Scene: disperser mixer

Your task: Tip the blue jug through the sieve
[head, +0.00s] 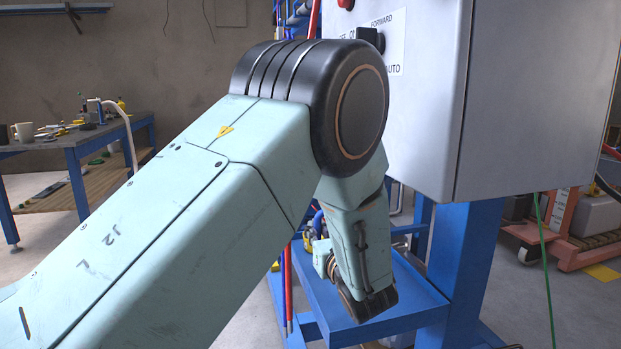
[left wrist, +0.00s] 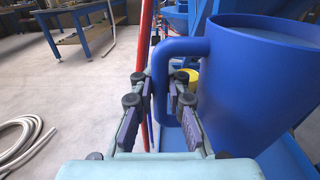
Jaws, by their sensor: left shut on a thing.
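The blue jug (left wrist: 255,85) stands out large and roughly upright at the right of the left wrist view. Its handle (left wrist: 163,105) runs down between the fingers of my left gripper (left wrist: 160,86), which is shut on it. The jug's open rim is at the top right; what it holds I cannot make out. In the head view my left arm bends down in front of the blue stand, and the jug and the fingers cannot be made out clearly there. I cannot identify the sieve in either view. My right gripper is not in view.
A grey control box (head: 520,100) on a blue stand (head: 462,262) is close to my arm. A blue tray (head: 405,318) lies below my wrist. A workbench (head: 75,142) stands at the far left. A red pole (left wrist: 146,40) rises near the fingers. A pale hose (left wrist: 22,142) lies on the floor.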

